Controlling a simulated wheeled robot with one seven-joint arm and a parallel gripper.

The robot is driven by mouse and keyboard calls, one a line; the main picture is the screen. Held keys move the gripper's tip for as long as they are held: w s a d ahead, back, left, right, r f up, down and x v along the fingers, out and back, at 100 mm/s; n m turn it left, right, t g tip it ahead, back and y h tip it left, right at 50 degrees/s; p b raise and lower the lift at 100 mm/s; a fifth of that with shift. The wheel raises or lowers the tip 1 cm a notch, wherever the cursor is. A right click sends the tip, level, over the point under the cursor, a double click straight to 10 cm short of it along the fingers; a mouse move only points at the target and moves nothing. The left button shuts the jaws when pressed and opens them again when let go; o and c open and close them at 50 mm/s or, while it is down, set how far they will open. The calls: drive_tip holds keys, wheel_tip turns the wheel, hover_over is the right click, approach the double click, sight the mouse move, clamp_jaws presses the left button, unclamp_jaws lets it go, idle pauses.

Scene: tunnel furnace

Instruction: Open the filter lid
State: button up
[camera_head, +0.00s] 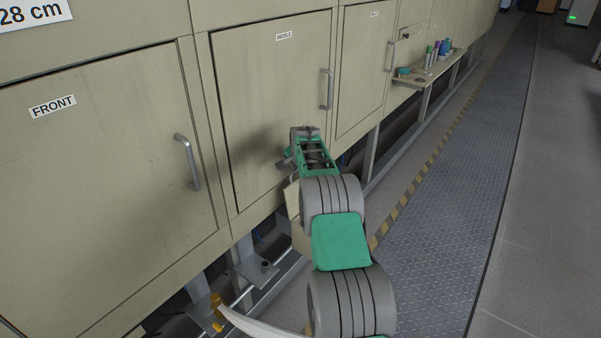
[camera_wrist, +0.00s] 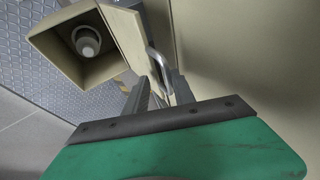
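The filter box (camera_wrist: 43,44) is beige and shows at the upper left of the wrist view. Its mouth is uncovered, and a round, pale filter (camera_wrist: 86,42) is visible inside. The filter lid (camera_wrist: 126,32) stands swung out at the right side of the box, with a metal handle (camera_wrist: 158,68) on it. My gripper (camera_wrist: 158,88) has its two fingers apart, at the handle's near end. Whether either finger touches the handle is unclear. In the head view my gripper (camera_head: 305,133) is in front of the middle panel, and my arm hides most of the box (camera_head: 293,204).
Beige furnace panels labelled FRONT (camera_head: 110,150) and MIDDLE (camera_head: 265,90), with bar handles, stand along the left. A small shelf (camera_head: 425,80) with several bottles juts out farther along. The metal-plate walkway (camera_head: 450,190) at the right is clear. Pipes run low under the furnace.

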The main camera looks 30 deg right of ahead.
drive_tip(key=v, duration=0.7)
drive_tip(key=shift+s+r, duration=0.15)
drive_tip(key=shift+r, duration=0.15)
drive_tip(key=shift+a+r, duration=0.1)
drive_tip(key=shift+a, duration=0.05)
drive_tip(key=s+a+r+n+g+y+p, duration=0.1)
drive_tip(key=s+a+r+n+p, duration=0.6)
drive_tip(key=s+a+r, duration=0.85)
drive_tip(key=s+a+f+n+p, duration=0.1)
drive_tip(key=s+a+n, duration=0.1)
drive_tip(key=s+a, duration=0.2)
drive_tip(key=s+a+n+g+y+p, duration=0.1)
drive_tip(key=s+a, duration=0.3)
drive_tip(key=s, duration=0.7)
drive_tip(key=s+a+f+n+p, duration=0.1)
drive_tip(key=s+a+n+p, duration=0.1)
drive_tip(key=s+a+n, duration=0.2)
drive_tip(key=s, duration=0.3)
drive_tip(key=shift+s+f+g, duration=0.3)
drive_tip(key=shift+s, duration=0.1)
